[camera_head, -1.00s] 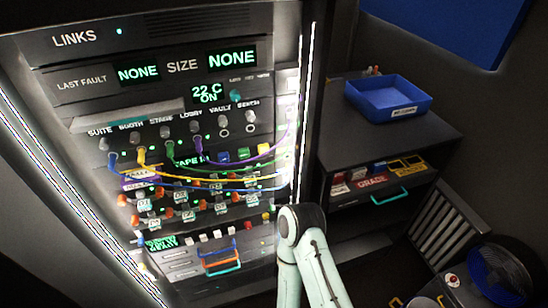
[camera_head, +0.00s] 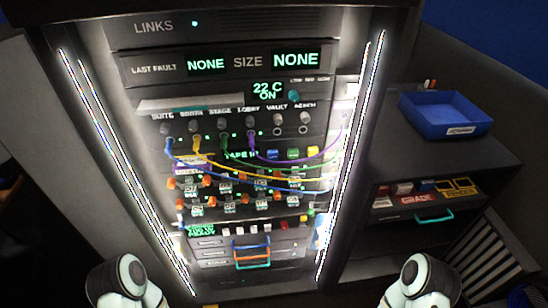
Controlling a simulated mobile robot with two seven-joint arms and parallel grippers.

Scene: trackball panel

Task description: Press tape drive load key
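The tape drive row sits mid-rack, with a green-lit display (camera_head: 240,155) reading "TAPE" and a further part too small to read. To its right are a blue key (camera_head: 272,154), a green key (camera_head: 293,154) and a yellow key (camera_head: 312,153). Their labels are not readable, so I cannot tell which is the load key. Cables droop close around this row. Pale rounded parts of my two arms show at the bottom left and bottom right, apart from the rack. Neither gripper's fingers show.
Blue, yellow, green and purple cables, such as the purple cable (camera_head: 290,160), hang across the rack front. Bright light strips line both rack sides. A side cabinet (camera_head: 480,165) with a blue tray (camera_head: 445,117) stands at right. The space before the lower rack looks clear.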

